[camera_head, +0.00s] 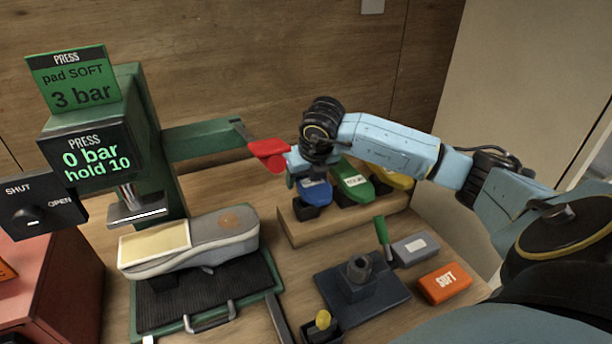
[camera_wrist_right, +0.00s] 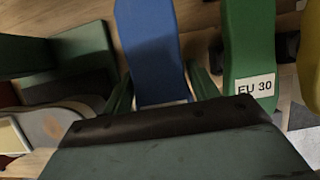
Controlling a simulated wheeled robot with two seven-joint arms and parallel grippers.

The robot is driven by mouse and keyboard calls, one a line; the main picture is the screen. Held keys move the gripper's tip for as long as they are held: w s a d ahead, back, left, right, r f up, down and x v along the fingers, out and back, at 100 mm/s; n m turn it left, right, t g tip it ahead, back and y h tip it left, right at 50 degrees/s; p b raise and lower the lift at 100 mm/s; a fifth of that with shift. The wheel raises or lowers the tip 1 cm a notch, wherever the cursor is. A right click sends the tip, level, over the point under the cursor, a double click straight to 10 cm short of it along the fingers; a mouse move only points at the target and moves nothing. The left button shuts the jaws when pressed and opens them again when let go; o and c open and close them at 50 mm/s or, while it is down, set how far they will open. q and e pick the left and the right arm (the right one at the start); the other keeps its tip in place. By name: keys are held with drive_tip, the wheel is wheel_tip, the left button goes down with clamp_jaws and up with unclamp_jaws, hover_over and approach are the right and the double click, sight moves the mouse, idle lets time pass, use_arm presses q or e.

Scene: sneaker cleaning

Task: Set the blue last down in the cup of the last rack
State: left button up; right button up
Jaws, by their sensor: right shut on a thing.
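The blue last (camera_head: 314,191) is at the left end of the wooden last rack (camera_head: 320,229), beside the green last. My right gripper (camera_head: 298,172) is shut on it from above. In the right wrist view the blue last (camera_wrist_right: 152,45) lies between my two green fingers (camera_wrist_right: 162,90). A dark cup shows just under the blue last; I cannot tell whether the last rests in it or hangs slightly above. My left gripper is not in view.
The green last (camera_head: 355,186) and yellow last (camera_head: 393,179) stand to the right in the rack. A red lever end (camera_head: 267,150) is close left of my gripper. The press (camera_head: 125,140), sneaker (camera_head: 215,240), dark stand (camera_head: 361,285) and orange SOFT block (camera_head: 445,282) are nearby.

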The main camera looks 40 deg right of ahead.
drive_tip(key=shift+f+b, duration=1.5)
drive_tip(key=shift+f, duration=0.25)
drive_tip(key=o, duration=1)
drive_tip(key=v, duration=1.3)
drive_tip(key=shift+r+p, duration=0.2)
drive_tip(key=shift+p, duration=0.1)
